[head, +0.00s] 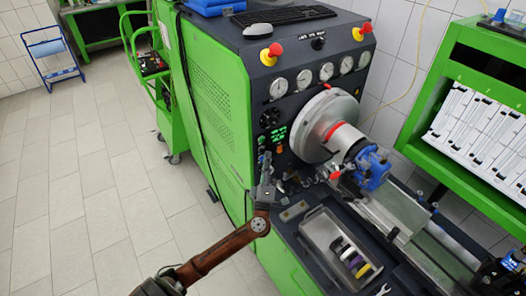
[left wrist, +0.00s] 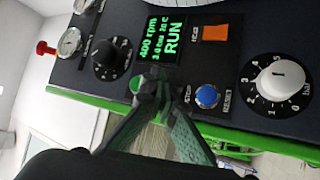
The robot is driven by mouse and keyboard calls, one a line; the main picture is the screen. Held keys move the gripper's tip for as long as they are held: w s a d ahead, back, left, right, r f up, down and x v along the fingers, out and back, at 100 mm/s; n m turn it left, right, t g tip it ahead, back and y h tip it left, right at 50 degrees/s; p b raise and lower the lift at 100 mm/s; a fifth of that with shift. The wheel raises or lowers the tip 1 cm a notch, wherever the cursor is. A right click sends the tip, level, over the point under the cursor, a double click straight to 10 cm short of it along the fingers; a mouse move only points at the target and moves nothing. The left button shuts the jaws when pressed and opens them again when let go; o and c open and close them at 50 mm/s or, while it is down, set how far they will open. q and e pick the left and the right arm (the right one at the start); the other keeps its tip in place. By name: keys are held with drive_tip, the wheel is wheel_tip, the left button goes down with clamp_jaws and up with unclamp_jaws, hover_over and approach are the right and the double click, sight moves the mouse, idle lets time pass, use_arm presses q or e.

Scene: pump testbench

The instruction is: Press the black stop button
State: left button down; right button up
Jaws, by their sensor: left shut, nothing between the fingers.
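The black stop button cannot be made out in either view. In the left wrist view, my left gripper (left wrist: 157,82) is shut and empty, its fingertips in front of the panel between a green button (left wrist: 135,84) and a blue button (left wrist: 207,96). The fingers cover the panel there; I cannot tell whether they touch it. The display (left wrist: 170,40) above reads RUN in green, with 400 rpm. In the head view, the left gripper (head: 266,158) is at the lower left of the bench's front panel. My right gripper is not in view.
An orange switch (left wrist: 215,33), a white dial (left wrist: 280,80) and a black knob (left wrist: 108,55) surround the fingers. In the head view, a large metal disc housing (head: 318,128) stands right of the gripper, and a parts tray (head: 338,248) lies below.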

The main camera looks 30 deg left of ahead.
use_arm(q)
drive_tip(key=shift+a, duration=0.1)
drive_tip(key=shift+w+a+p, duration=0.2)
drive_tip(key=shift+a+p, duration=0.05)
drive_tip(key=shift+p, duration=0.15)
drive_tip(key=shift+w+a, duration=0.2)
drive_tip(key=shift+a, duration=0.3)
idle(0.8)
drive_tip(key=shift+s+d+p, duration=0.1)
drive_tip(key=shift+p, duration=0.2)
drive_tip(key=shift+s+d+p, duration=0.3)
drive_tip(key=shift+d+p, duration=0.1)
drive_tip(key=shift+d, duration=0.35)
drive_tip(key=shift+s+d+p, duration=0.3)
drive_tip(key=shift+d, duration=0.5)
drive_tip(key=shift+s+d+p, duration=0.3)
drive_tip(key=shift+s+d, duration=0.05)
drive_tip(key=shift+d, duration=0.4)
drive_tip(key=shift+s+d+p, duration=0.3)
drive_tip(key=shift+d, duration=0.5)
